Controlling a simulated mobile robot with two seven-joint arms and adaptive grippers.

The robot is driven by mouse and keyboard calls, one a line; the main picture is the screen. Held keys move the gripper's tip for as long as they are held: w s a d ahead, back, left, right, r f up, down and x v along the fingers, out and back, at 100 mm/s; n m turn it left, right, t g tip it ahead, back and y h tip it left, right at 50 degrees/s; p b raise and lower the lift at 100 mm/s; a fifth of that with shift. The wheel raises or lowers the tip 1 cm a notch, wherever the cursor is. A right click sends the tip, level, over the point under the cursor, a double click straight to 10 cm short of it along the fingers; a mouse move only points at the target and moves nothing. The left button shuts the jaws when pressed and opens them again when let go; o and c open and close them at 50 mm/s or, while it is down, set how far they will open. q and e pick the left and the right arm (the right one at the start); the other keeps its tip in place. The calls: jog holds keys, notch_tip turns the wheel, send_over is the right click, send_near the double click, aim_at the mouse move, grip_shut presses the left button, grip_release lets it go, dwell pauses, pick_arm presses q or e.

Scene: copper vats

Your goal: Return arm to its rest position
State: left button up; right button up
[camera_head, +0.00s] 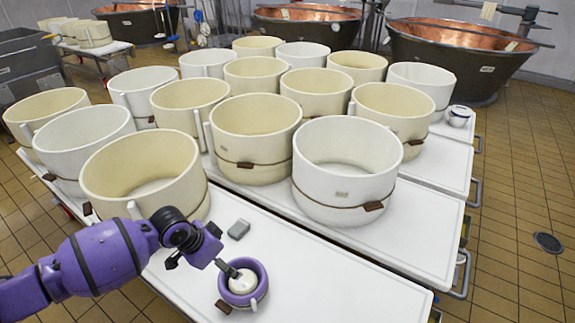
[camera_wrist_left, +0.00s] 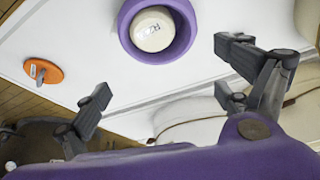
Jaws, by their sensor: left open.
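My left arm, purple with black bands, reaches in from the left in the head view. My left gripper (camera_head: 203,266) is at its end, above the near part of the white table (camera_head: 330,290). Its dark fingers are spread with nothing between them; they also show apart in the left wrist view (camera_wrist_left: 160,78). One finger overlaps the edge of a purple ring-shaped mould (camera_head: 262,272) in the head view; I cannot tell whether they touch. The mould holds a round white piece (camera_head: 243,283). Both the mould (camera_wrist_left: 184,40) and the white piece (camera_wrist_left: 153,29) lie beyond the fingers in the left wrist view. My right gripper is not in view.
A small grey block (camera_head: 239,229) lies near the gripper. Several large cream and white tubs (camera_head: 345,165) crowd the tables behind it. An orange disc (camera_wrist_left: 43,71) shows in the left wrist view. Copper vats (camera_head: 455,50) stand at the back. The table right of the mould is clear.

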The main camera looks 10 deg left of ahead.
pick_arm(q)
jog(key=w+d+r+t, duration=0.1)
jog(key=w+d+t, duration=0.2)
jog(key=d+t, duration=0.1)
jog(key=s+d+f+t+h+p, duration=0.1)
jog(key=s+d+f+t, duration=0.1)
jog(key=s+d, duration=0.35)
jog(key=s+f+n+y+p, duration=0.1)
jog(key=s+f+n, duration=0.2)
jog(key=s, duration=1)
jog(key=s+f+n+g+y+p, duration=0.1)
jog(key=s+f+n+y, duration=0.1)
jog(key=s, duration=1.1)
jog(key=shift+f+n, duration=0.5)
jog(key=shift+f, duration=0.4)
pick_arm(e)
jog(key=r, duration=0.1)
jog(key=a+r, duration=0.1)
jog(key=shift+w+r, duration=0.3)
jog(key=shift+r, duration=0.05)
pick_arm(q)
jog(key=shift+a, duration=0.1)
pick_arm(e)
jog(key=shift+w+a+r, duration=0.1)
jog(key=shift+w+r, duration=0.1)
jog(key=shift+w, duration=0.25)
